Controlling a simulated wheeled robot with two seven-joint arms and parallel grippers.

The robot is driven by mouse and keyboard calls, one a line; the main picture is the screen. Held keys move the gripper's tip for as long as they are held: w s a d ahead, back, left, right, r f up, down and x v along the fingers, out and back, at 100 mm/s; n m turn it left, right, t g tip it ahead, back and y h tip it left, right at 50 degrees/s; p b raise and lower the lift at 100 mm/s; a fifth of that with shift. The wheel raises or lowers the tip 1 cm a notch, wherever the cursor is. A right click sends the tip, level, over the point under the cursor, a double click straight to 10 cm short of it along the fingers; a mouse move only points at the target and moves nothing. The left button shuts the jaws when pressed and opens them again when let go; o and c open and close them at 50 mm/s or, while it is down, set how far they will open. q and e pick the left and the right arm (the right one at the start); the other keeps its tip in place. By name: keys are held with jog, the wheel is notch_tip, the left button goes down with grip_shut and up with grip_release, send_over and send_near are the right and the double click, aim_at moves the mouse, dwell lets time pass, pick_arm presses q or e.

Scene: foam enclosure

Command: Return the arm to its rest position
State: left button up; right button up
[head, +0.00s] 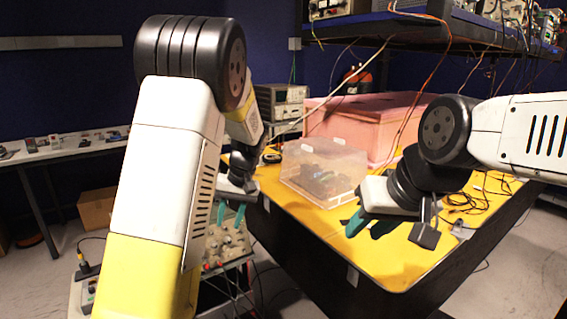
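My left arm rises large in the left of the head view, white and yellow with a black elbow joint. My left gripper (230,214) has teal fingertips pointing down beside the left edge of the yellow-topped table. Its two fingers look apart, with nothing seen between them. My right arm comes in from the right edge. My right gripper (368,226) hangs above the front part of the table, its teal and dark fingers pointing down-left. The two fingers look apart, with nothing seen between them.
The yellow table (400,264) carries a clear plastic box (322,170), a pink foam enclosure (368,122) and loose black cables (465,200). An equipment cart (228,245) stands below my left gripper. A shelf (460,35) with instruments and hanging wires overhangs the back right.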

pick_arm(q)
jog(key=s+r+m+t+h, duration=0.1)
jog(key=s+r, duration=0.3)
jog(key=s, duration=0.4)
jog(key=s+d+r+m+t+h, duration=0.1)
jog(key=s+r+t+h, duration=0.1)
jog(key=s+r, duration=0.3)
jog(key=s+r+t+h, duration=0.2)
jog(key=s+r, duration=0.3)
jog(key=s, duration=0.6)
jog(key=shift+s+d+m+t+h, duration=0.15)
jog(key=shift+d+m+t+h, duration=0.15)
jog(key=shift+m+t, duration=0.1)
